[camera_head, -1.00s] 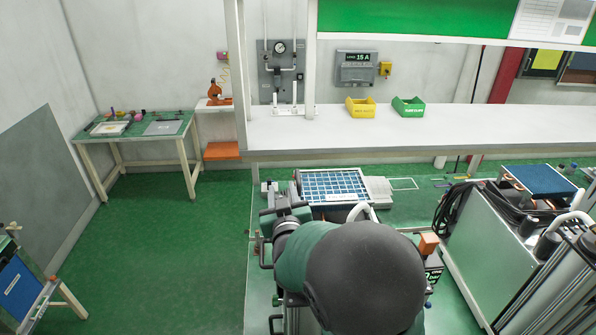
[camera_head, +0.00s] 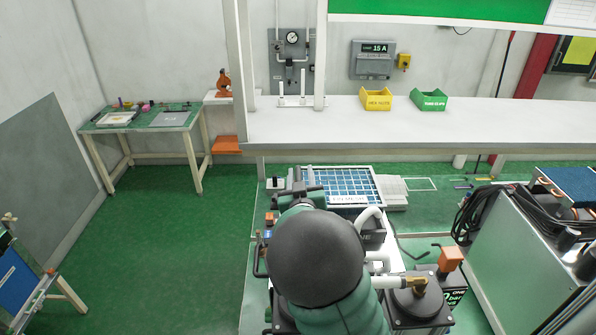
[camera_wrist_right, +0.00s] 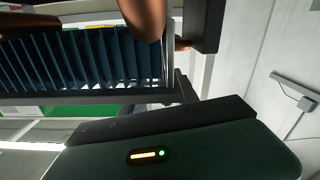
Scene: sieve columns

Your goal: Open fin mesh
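A blue panel with a pale grid in a white frame (camera_head: 352,186), which I take for the fin mesh, lies on the green bench top beyond my right arm. My right gripper (camera_head: 306,186) is at the panel's left side, over or just beside its frame; contact cannot be told. My own dark arm hides much of the gripper and the area in front of the panel. In the right wrist view, a row of dark blue slats (camera_wrist_right: 75,58) fills the upper left, with a blurred copper-brown part (camera_wrist_right: 145,15) in front. The finger gap is not clear. My left gripper is not in view.
A white shelf (camera_head: 400,130) with a yellow bin (camera_head: 376,99) and green bin (camera_head: 428,100) runs behind the bench. An orange-topped fixture (camera_head: 450,258) and dark cables (camera_head: 478,210) stand right of my arm. Green floor (camera_head: 200,250) is open at left.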

